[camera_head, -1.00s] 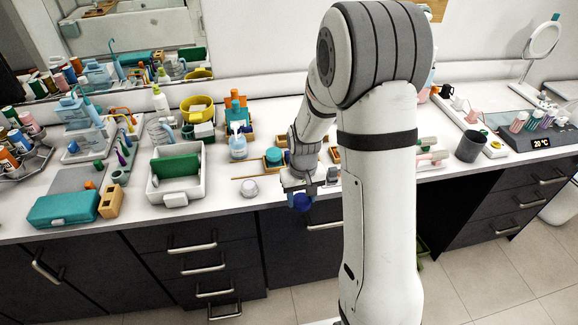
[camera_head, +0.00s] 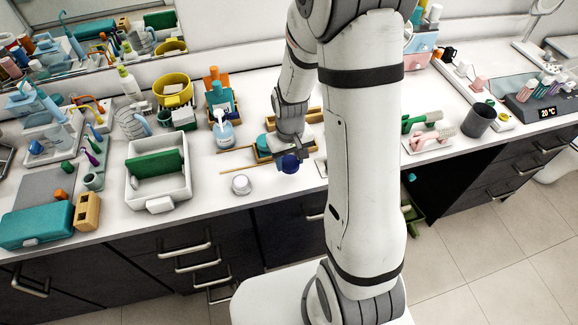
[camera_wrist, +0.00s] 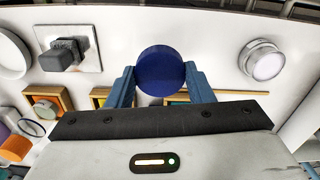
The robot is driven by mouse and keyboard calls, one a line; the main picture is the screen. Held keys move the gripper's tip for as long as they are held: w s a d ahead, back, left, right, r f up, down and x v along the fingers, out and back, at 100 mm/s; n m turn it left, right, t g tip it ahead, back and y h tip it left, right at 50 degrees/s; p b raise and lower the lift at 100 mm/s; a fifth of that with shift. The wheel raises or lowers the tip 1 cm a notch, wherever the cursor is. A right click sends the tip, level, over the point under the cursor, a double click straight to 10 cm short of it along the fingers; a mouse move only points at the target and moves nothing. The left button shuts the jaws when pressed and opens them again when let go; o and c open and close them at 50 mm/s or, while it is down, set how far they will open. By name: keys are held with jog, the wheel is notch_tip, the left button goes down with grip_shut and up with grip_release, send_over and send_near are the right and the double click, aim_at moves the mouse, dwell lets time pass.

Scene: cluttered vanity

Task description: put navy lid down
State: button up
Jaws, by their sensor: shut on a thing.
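The navy lid (camera_wrist: 160,71) is a round dark blue disc between the two blue fingers of my gripper (camera_wrist: 160,84) in the wrist view. My gripper is shut on it. In the head view the navy lid (camera_head: 291,164) shows at the lower end of my gripper (camera_head: 287,156), over the counter near its front edge. Whether the lid touches the counter cannot be told. A small white round jar (camera_head: 241,184) stands on the counter to the left of the gripper; the wrist view shows it at the right (camera_wrist: 264,61).
Wooden trays (camera_head: 262,150) lie behind the gripper. A white bin with a green panel (camera_head: 157,186), a teal case (camera_head: 36,223) and a blue pump bottle (camera_head: 224,134) stand to the left. Some bare counter (camera_head: 215,195) shows around the white jar.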

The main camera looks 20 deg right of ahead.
aim_at(290, 163)
jog(key=shift+s+f, duration=0.15)
jog(key=shift+f, duration=1.95)
jog(key=shift+f, duration=0.25)
jog(key=o, duration=1.1)
jog(key=shift+r, duration=0.1)
